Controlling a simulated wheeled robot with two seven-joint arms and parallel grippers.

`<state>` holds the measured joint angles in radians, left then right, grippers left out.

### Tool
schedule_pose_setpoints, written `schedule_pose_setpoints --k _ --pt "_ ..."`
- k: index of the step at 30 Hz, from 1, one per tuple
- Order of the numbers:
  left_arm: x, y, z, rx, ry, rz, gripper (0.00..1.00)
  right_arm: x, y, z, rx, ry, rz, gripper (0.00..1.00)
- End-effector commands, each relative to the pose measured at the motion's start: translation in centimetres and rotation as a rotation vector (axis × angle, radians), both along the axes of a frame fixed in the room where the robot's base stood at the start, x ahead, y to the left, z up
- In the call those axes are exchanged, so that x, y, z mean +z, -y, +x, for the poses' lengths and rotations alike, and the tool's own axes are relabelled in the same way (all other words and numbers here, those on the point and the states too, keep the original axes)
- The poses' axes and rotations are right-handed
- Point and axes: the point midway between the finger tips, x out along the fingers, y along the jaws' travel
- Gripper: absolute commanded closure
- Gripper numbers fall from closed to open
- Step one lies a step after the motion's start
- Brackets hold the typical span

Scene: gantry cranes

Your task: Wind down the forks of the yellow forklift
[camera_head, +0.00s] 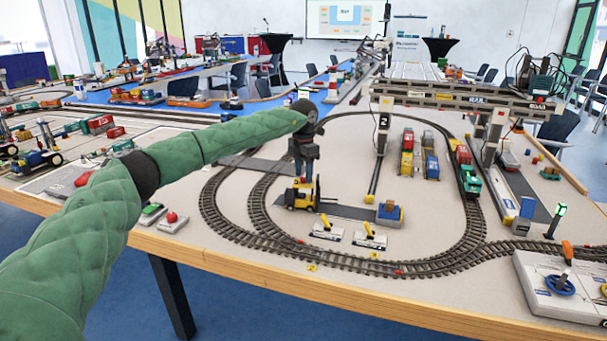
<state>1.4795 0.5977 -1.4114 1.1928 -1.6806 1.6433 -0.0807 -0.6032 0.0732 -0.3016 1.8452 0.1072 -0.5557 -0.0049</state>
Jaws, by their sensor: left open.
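The small yellow forklift (297,198) stands on the table inside the oval track, at the end of a dark grey strip. My left arm reaches in from the left, and my left gripper (304,178) points down directly over the forklift. The gripper is open, its fingers close to the forklift's top; I cannot tell whether they touch it. My right gripper is not in view.
Two levers on white bases (327,230) stand in front of the forklift. A blue block with a brown load (390,213) sits to its right. The railway track (240,228) curves around them. A gantry crane (455,98) stands behind right, and a control box (565,285) at front right.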

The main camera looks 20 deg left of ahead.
Motion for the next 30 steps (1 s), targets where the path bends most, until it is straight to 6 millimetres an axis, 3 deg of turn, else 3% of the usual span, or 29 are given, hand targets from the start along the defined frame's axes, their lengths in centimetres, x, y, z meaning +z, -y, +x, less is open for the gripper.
schedule_pose_setpoints --k 10,17,30 --pt "-0.89 0.0 0.0 0.0 0.001 -0.001 0.56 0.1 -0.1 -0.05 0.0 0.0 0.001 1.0" --pt "-0.87 0.01 0.01 -0.001 0.001 -0.001 1.0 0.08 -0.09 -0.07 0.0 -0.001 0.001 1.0" --pt "-0.8 0.01 0.01 0.081 0.001 0.001 1.0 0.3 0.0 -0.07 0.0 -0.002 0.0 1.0"
